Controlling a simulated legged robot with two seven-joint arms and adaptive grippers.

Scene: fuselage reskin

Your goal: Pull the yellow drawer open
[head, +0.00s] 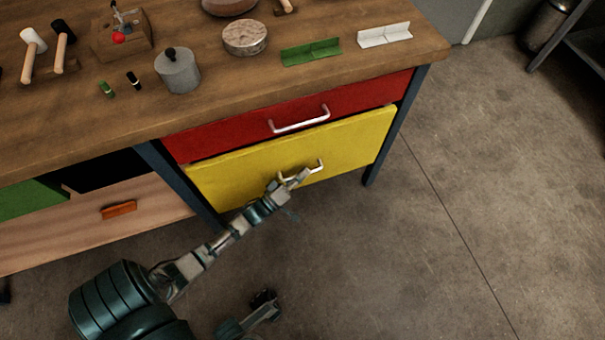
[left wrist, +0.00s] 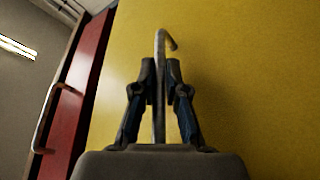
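The yellow drawer (head: 345,145) is the lower drawer under the right part of the workbench. Its front seems to stand slightly proud of the red drawer above it. Its metal bar handle (head: 318,165) also shows in the left wrist view (left wrist: 160,48). My left gripper (head: 299,178) is at this handle, with its two fingers (left wrist: 160,72) closed in on either side of the bar. The yellow front fills most of the left wrist view. My right gripper (head: 265,300) is low over the floor, away from the drawer, and its fingers are too small and dark to read.
A red drawer (head: 240,125) with its own handle sits directly above. A dark table leg (head: 384,140) stands to the right. A wooden drawer (head: 70,225) with an orange handle is at left. The concrete floor (head: 450,240) in front and right is clear.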

